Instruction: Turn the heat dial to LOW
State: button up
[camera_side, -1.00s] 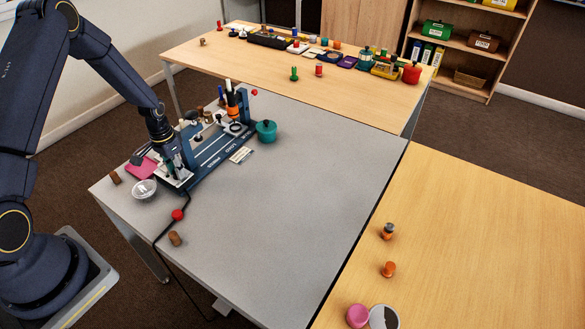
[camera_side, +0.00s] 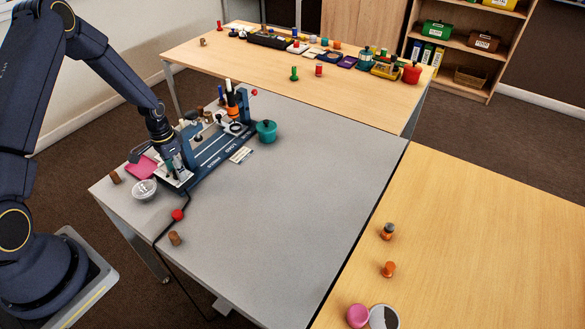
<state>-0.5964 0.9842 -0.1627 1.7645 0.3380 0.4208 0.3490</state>
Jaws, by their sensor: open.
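A dark blue bench device (camera_side: 206,160) with white lettering along its front edge stands at the back left of the grey table. My gripper (camera_side: 173,172) points down over the left end of this device, with its fingers low among the parts there. The fingers are small in the picture, and no object shows clearly between them; they are open. I cannot make out the heat dial or its LOW mark; it may be hidden by my gripper or too small to tell.
A clear bowl (camera_side: 144,189), a pink pad (camera_side: 141,167) and a brown cork (camera_side: 115,177) lie close by my gripper. A red knob (camera_side: 177,215) sits on a black cable in front. A teal pot (camera_side: 266,131) stands right of the device. The table's middle is clear.

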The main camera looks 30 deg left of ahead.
jog(key=m, duration=0.7)
notch_tip(320, 180, up, 17)
jog(key=d+r+m+t+y, duration=0.2)
jog(key=d+r, duration=0.7)
jog(key=r, duration=0.5)
jog(key=shift+w+d+r+t+y, duration=0.25)
jog(key=shift+r+t+y, duration=0.05)
jog(key=shift+y, duration=0.1)
